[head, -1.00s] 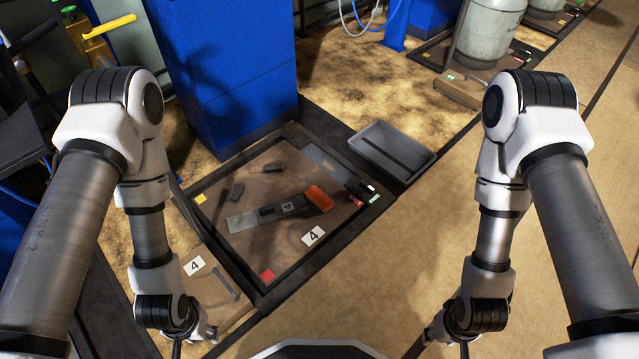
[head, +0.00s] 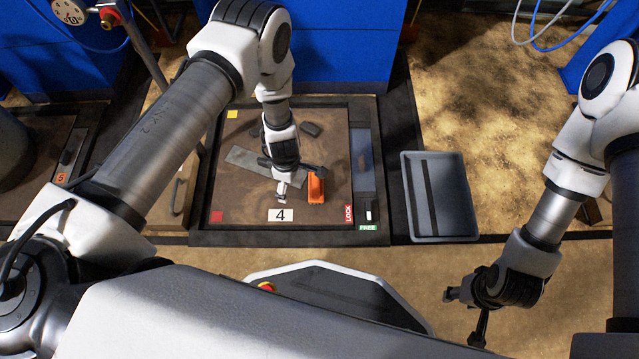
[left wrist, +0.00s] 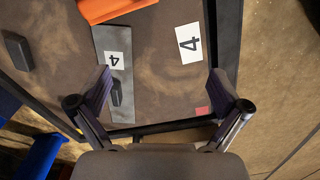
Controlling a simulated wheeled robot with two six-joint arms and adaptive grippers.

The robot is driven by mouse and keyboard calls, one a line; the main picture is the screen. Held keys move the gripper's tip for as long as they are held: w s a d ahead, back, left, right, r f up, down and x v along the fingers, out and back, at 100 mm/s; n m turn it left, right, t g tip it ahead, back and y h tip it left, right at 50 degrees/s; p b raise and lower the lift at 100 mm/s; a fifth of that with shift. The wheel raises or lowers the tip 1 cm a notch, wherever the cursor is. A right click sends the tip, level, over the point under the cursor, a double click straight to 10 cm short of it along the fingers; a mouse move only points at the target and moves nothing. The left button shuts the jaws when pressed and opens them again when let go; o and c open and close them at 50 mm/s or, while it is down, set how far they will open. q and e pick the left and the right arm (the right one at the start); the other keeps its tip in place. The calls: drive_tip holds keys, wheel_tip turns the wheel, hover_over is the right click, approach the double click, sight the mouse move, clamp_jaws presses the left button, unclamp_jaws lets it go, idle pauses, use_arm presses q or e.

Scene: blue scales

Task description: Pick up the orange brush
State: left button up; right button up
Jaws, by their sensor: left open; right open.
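The orange brush (head: 316,188) lies on the brown board of the square dark-framed station, right of its middle. In the left wrist view only part of the orange brush (left wrist: 112,8) shows, at the top edge. A grey strip with a "4" label (left wrist: 112,42) lies beside it. My left gripper (head: 294,184) is over the board, just left of the brush in the head view. My right gripper (head: 464,306) is open and empty at the lower right, away from the station.
A grey tray (head: 463,195) stands right of the station. Small dark blocks (head: 310,129) lie on the board. A "4" card (head: 280,215) and the LOCK and FREE labels (head: 367,228) are near its front. Blue cabinets (head: 345,50) stand behind.

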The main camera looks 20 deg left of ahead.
sight(316, 182)
use_arm(q)
drive_tip(key=w+d+n, duration=0.1)
drive_tip(key=w+d+n+h, duration=0.1)
drive_tip(key=w+d, duration=0.1)
drive_tip(key=w+d+f+n, duration=0.1)
drive_tip(key=w, duration=0.1)
drive_tip(key=shift+d+n+b, duration=0.25)
drive_tip(key=shift+n+b, duration=0.1)
drive_tip(key=shift+n, duration=0.05)
drive_tip(key=f+b, duration=0.2)
drive_tip(key=d+f+b, duration=0.1)
drive_tip(key=f, duration=0.1)
drive_tip(key=f+b, duration=0.2)
drive_tip(key=f, duration=0.1)
drive_tip(key=shift+w+d+f+b, duration=0.1)
drive_tip(key=shift+w+d+b, duration=0.05)
drive_tip(key=shift+w+b, duration=0.2)
drive_tip(key=c, duration=1)
